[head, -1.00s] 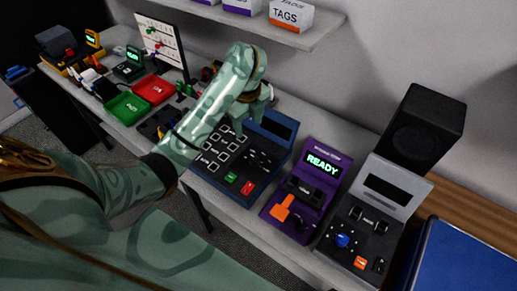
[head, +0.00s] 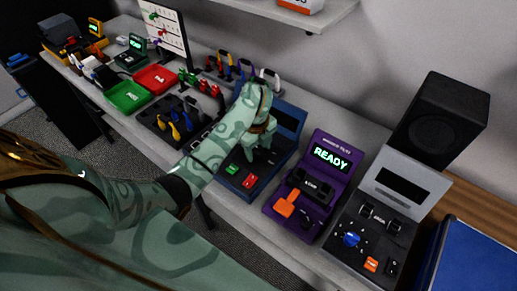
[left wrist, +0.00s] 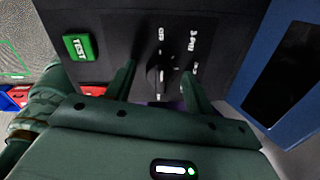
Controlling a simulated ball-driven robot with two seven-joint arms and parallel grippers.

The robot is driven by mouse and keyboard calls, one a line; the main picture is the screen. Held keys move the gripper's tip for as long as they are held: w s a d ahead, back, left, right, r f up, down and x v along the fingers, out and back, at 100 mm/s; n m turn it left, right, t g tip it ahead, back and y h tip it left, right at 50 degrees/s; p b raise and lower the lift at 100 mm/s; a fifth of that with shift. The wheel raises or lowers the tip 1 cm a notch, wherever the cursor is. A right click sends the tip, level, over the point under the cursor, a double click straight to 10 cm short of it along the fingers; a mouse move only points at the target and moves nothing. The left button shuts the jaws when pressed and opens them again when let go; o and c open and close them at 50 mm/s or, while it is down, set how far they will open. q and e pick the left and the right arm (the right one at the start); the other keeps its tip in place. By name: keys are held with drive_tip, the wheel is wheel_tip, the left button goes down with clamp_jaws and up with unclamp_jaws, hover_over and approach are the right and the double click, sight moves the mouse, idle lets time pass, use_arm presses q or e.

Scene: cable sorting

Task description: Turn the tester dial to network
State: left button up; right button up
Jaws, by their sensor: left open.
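The blue tester (head: 286,137) stands on the bench in the head view, with a dark screen at its back and a green button and a red button at its front. My left gripper (head: 259,151) is low over its panel, fingers pointing down. In the left wrist view the black dial (left wrist: 160,72) sits between the two open fingers of my left gripper (left wrist: 157,88). Labels reading OFF and 3 PIN show by the dial; a network label is not readable. Whether the fingers touch the dial I cannot tell. My right gripper is out of view.
A purple device (head: 330,178) reading READY stands just right of the tester, then a grey device (head: 410,185) with a blue knob. A black speaker (head: 440,115) is behind. Cable holders and red and green trays (head: 127,97) lie to the left.

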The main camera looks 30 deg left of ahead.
use_arm(q)
drive_tip(key=c, duration=1)
drive_tip(key=shift+o, duration=0.2)
